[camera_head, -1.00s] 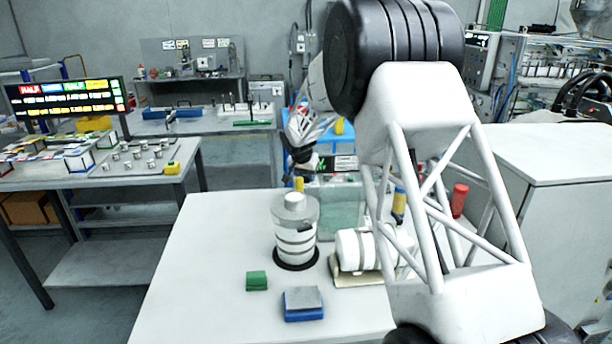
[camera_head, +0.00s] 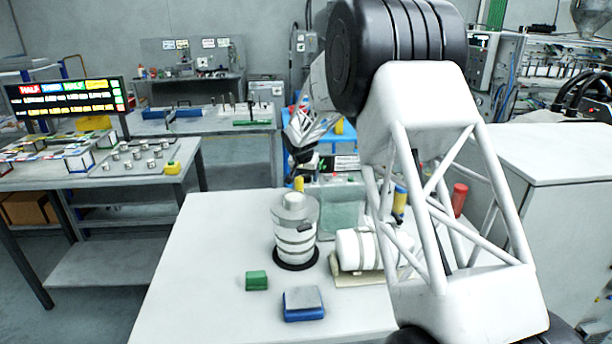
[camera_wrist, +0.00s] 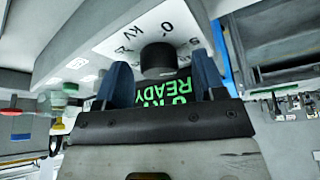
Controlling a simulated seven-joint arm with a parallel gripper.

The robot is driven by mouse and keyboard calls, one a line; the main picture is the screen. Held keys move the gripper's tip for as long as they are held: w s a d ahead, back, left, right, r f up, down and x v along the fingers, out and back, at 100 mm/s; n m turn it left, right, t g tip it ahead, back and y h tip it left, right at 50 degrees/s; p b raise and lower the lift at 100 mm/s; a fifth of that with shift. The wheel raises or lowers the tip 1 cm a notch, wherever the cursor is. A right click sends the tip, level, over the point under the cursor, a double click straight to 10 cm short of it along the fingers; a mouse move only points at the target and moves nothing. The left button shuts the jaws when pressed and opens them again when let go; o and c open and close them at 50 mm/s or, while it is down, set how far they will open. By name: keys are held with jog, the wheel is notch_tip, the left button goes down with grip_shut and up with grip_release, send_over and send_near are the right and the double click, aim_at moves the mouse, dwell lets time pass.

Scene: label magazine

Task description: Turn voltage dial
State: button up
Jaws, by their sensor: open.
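The voltage dial (camera_wrist: 158,60) is a black round knob on a white panel (camera_wrist: 130,38) with KV markings in the wrist view. My gripper (camera_wrist: 160,66) is open, with its two blue fingers on either side of the knob. I cannot tell whether either finger touches it. A dark display (camera_wrist: 168,92) with green text reading READY shows upside down between the fingers, partly covered. In the head view my arm hides much of the area, and I cannot make out the dial there.
A green block (camera_head: 257,281) and a blue block (camera_head: 303,306) sit in front. The table's left side is clear.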

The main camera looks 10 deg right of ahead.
aim_at(306, 176)
jog(key=shift+r, duration=0.1)
jog(key=v, duration=0.7)
jog(key=shift+s+r, duration=0.2)
jog(key=shift+r, duration=0.05)
jog(key=shift+w, duration=0.15)
jog(key=shift+w+d+n+g+y, duration=0.3)
jog(key=shift+w+d+n+g, duration=0.15)
jog(key=shift+w+g, duration=0.4)
jog(key=shift+w+d+n+g+y, duration=0.15)
jog(key=shift+w+n+g+y, duration=0.15)
jog(key=shift+g, duration=0.35)
jog(key=shift+w+r+n+g+y, duration=0.25)
jog(key=shift+n+g+y, duration=0.1)
jog(key=shift+g, duration=0.15)
jog(key=shift+f, duration=0.15)
jog(key=shift+f, duration=3.8)
